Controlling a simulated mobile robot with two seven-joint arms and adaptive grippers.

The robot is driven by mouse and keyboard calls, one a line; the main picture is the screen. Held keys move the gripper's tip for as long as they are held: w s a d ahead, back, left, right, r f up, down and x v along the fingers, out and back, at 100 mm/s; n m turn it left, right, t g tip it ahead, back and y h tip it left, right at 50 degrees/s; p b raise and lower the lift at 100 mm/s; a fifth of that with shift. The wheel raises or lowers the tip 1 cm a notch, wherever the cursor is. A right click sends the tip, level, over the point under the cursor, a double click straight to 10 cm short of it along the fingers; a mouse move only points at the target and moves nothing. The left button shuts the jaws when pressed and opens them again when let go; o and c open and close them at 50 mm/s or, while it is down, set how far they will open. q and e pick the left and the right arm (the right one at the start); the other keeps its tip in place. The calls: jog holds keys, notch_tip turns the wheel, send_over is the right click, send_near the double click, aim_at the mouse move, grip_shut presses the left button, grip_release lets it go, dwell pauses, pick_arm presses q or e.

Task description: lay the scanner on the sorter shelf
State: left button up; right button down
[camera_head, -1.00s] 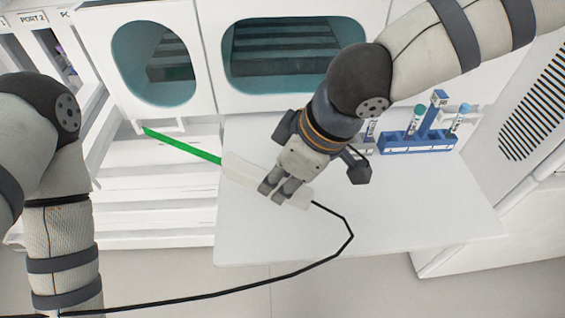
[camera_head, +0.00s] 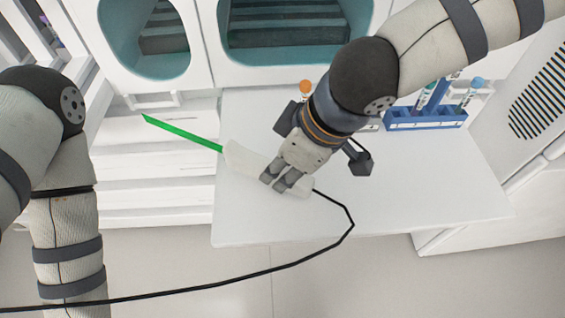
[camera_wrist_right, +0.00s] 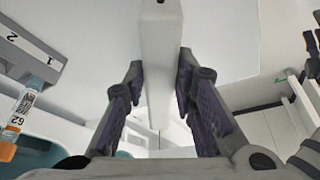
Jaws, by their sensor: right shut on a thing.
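The scanner (camera_head: 245,160) is a white hand-held body with a black cable and a green beam running from its left end. My right gripper (camera_head: 280,182) is shut on it near the cable end, above a flat white surface (camera_head: 400,205) in front of the machine's openings. I cannot tell whether the scanner touches this surface, or whether the surface is the sorter shelf. In the right wrist view, the scanner (camera_wrist_right: 162,55) lies between the fingers of my right gripper (camera_wrist_right: 158,75). My left gripper is out of view; only my left arm shows.
A blue rack (camera_head: 425,119) with tubes stands at the back right of the surface. An orange-capped tube (camera_head: 305,87) shows behind my right wrist. The cable (camera_head: 270,270) runs off to the lower left. White ledges (camera_head: 150,185) lie left of the surface. The surface's front right is clear.

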jog(key=shift+f, duration=0.1)
dwell(0.3)
jog(key=shift+f, duration=0.35)
jog(key=c, duration=1.2)
grip_release()
jog(key=shift+c, duration=0.2)
jog(key=v, duration=1.2)
